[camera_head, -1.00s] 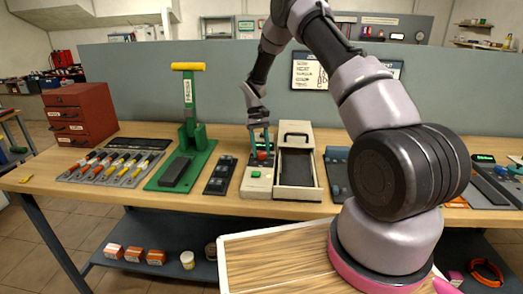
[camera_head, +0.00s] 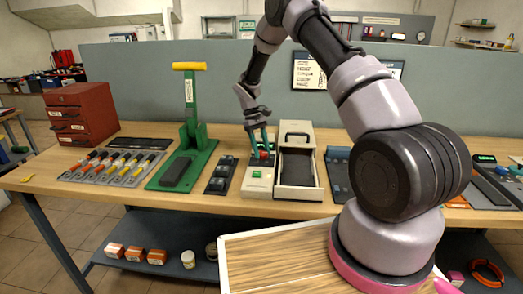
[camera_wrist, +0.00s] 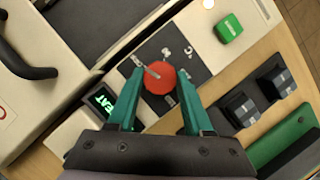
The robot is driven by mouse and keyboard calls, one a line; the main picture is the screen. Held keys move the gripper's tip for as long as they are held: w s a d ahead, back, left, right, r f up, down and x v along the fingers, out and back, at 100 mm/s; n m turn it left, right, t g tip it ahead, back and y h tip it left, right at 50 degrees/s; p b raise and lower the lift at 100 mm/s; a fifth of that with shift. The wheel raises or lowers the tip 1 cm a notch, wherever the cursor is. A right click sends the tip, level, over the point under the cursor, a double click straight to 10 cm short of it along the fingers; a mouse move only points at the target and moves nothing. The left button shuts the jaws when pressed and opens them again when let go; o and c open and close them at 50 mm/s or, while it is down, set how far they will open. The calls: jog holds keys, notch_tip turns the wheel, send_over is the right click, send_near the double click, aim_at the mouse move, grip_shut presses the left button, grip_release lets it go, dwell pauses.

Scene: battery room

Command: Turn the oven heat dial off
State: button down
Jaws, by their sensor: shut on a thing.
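The oven is the cream box with a dark drawer (camera_head: 297,169) and a control strip on its left side. The round red heat dial (camera_wrist: 158,78) sits on the strip's dark panel, with a pale pointer line across it and white marks beside it. My gripper (camera_wrist: 158,88) has its two green fingers on either side of the dial, shut on it. In the head view my gripper (camera_head: 262,150) reaches down to the strip, and its fingers partly hide the dial. A small display reading "HEAT" (camera_wrist: 103,99) is left of the fingers in the wrist view.
A green button (camera_wrist: 229,28) is on the same strip. A black switch panel (camera_head: 221,175) lies left of the oven, then a green press (camera_head: 190,140). Another dark panel (camera_head: 338,170) is close on the right. The oven's black handle (camera_head: 297,136) stands behind the drawer.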

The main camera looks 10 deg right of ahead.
jog(key=shift+c, duration=1.5)
grip_release()
jog(key=v, duration=1)
jog(key=shift+w+r, duration=0.15)
jog(key=shift+r, duration=0.25)
